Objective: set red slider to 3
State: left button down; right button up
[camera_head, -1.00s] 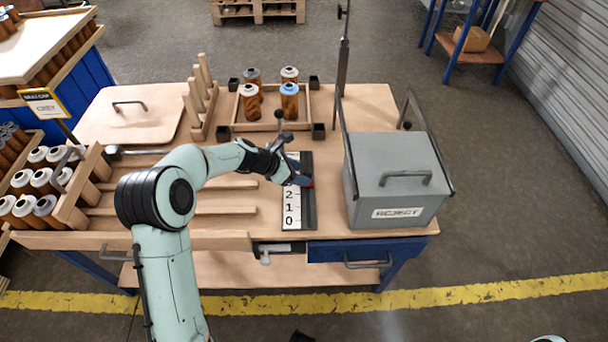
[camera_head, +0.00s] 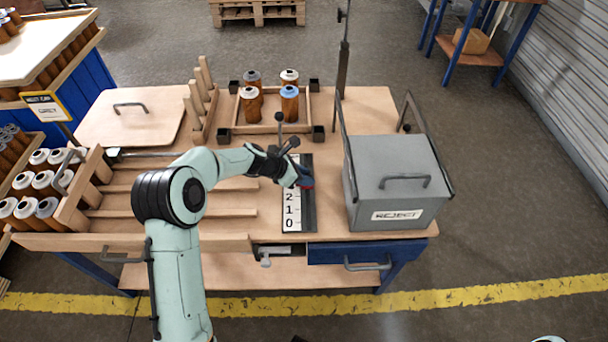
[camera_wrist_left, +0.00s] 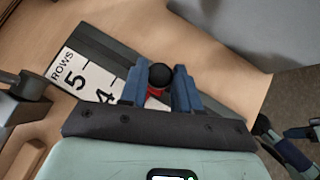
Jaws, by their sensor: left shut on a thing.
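The red slider (camera_wrist_left: 156,91) shows in the left wrist view as a small red part under a round black knob, between my blue fingertips. My left gripper (camera_wrist_left: 160,88) is shut on it. In the head view my left gripper (camera_head: 303,179) is over the dark slider track (camera_head: 309,210). Beside the track runs a white number scale (camera_head: 291,210); 2, 1 and 0 show below the gripper. The wrist view shows ROWS, 5 and 4 on the scale (camera_wrist_left: 78,76). The gripper hides the marks by the slider, so its exact reading cannot be told.
A grey REJECT box (camera_head: 395,180) stands close right of the track. A wooden frame with several filter cartridges (camera_head: 289,104) lies behind it. Wooden rails (camera_head: 180,212) and a cartridge rack (camera_head: 75,215) are to the left. A blue drawer (camera_head: 335,253) is below the front edge.

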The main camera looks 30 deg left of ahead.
pick_arm(q)
jog(key=shift+w+a, duration=0.2)
jog(key=shift+w, duration=0.05)
jog(key=c, duration=0.9)
grip_release()
jog(key=shift+s, duration=0.1)
jog(key=shift+o, duration=0.2)
jog(key=v, duration=1.3)
jog(key=shift+s+p, duration=0.15)
jog(key=shift+p, duration=0.25)
